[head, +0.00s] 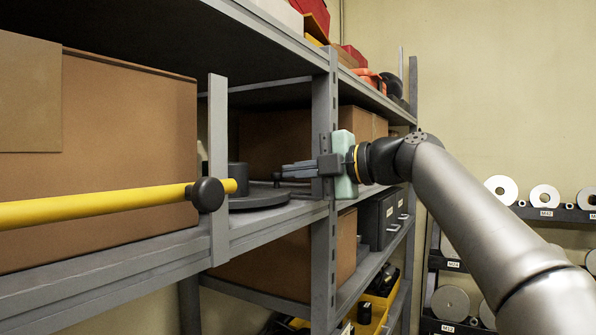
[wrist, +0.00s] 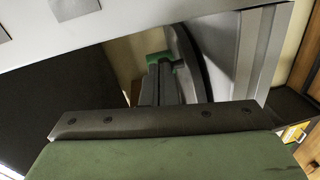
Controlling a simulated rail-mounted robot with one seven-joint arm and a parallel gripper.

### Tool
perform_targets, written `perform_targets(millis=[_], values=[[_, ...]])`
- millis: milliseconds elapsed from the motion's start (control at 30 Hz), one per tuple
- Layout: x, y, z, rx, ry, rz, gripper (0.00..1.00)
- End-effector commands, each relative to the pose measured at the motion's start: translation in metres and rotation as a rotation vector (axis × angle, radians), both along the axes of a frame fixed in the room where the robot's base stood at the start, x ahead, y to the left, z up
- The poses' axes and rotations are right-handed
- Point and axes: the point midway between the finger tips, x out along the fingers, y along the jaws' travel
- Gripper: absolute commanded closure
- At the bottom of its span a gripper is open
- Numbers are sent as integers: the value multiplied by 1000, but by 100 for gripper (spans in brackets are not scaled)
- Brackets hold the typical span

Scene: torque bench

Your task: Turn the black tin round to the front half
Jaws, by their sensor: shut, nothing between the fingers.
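A dark cylinder (head: 238,178), which looks like the black tin, stands upright on a dark round turntable (head: 262,199) on the shelf in the head view. The post and the yellow bar partly hide it. My gripper (head: 279,174) reaches in from the right, level, with its fingers shut and empty over the right part of the turntable, apart from the cylinder. In the wrist view the shut fingers (wrist: 162,84) point away beside the curved dark rim of the turntable (wrist: 192,58). I cannot make out the tin in the wrist view.
A shelf post (head: 324,150) stands close by my gripper. A thin upright (head: 218,165) and a yellow bar (head: 110,205) with a black end knob (head: 207,195) are in front of the turntable. A large cardboard box (head: 100,150) fills the left; the upper shelf (head: 270,45) limits height.

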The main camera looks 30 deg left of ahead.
Motion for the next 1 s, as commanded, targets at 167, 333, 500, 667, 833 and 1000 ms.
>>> perform_targets(millis=[167,333,500,667,833,1000], values=[[0,0,0,0,0,0,100],[-1,-2,-1,0,0,0,100],[-6,-19,-1,1,-3,0,100],[-4,-52,8,2,-1,-1,100],[10,-87,13,1,1,2,100],[20,-113,18,1,1,4,100]])
